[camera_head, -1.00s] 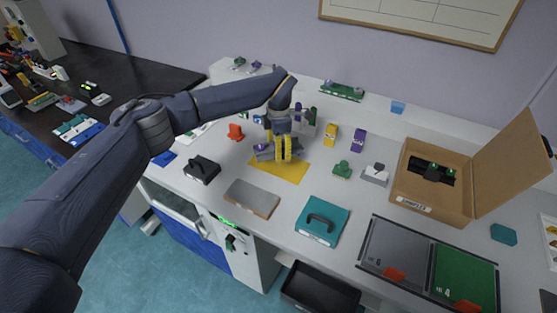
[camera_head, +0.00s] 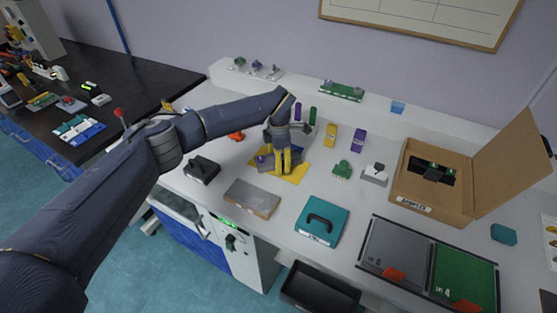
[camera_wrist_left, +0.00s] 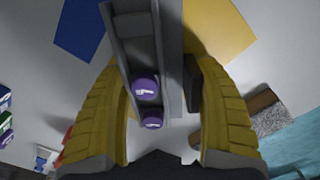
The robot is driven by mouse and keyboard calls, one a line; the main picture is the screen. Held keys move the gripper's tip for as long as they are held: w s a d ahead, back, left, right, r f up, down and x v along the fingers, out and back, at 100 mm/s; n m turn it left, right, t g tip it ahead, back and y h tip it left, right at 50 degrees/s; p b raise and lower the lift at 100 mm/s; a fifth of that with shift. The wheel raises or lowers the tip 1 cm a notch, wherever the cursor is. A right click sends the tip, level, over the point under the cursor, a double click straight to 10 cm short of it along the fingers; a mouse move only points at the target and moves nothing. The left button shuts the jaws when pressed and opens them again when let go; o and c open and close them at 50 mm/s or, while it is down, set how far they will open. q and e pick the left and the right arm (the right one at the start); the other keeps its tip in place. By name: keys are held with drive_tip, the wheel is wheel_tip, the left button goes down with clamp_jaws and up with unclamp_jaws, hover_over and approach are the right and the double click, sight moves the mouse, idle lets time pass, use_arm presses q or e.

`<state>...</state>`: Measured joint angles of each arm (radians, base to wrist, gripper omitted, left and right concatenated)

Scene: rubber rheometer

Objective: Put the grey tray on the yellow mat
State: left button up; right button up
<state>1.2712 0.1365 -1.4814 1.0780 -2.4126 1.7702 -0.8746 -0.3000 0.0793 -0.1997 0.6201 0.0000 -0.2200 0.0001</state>
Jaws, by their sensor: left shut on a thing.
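The grey tray (camera_wrist_left: 122,45) is a narrow channel holding two round purple-topped things (camera_wrist_left: 146,88). My left gripper (camera_head: 284,164) has yellow fingers and is shut on the tray, which lies between the fingers in the left wrist view. In the head view the tray (camera_head: 264,167) is partly hidden by the fingers. The yellow mat (camera_head: 297,174) lies flat on the white bench under the gripper and tray; part of it also shows in the left wrist view (camera_wrist_left: 218,28). I cannot tell whether the tray touches the mat. My right gripper is out of view.
A grey slab (camera_head: 252,198) and a teal case (camera_head: 322,220) lie in front of the mat. A black-handled block (camera_head: 201,170) is to the left. Yellow (camera_head: 331,135) and purple (camera_head: 358,140) items stand behind right. An open cardboard box (camera_head: 430,190) is farther right.

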use_arm(q)
drive_tip(key=shift+f, duration=0.1)
drive_tip(key=o, duration=1.3)
wheel_tip(320, 180, up, 12)
drive_tip(key=shift+r, duration=0.15)
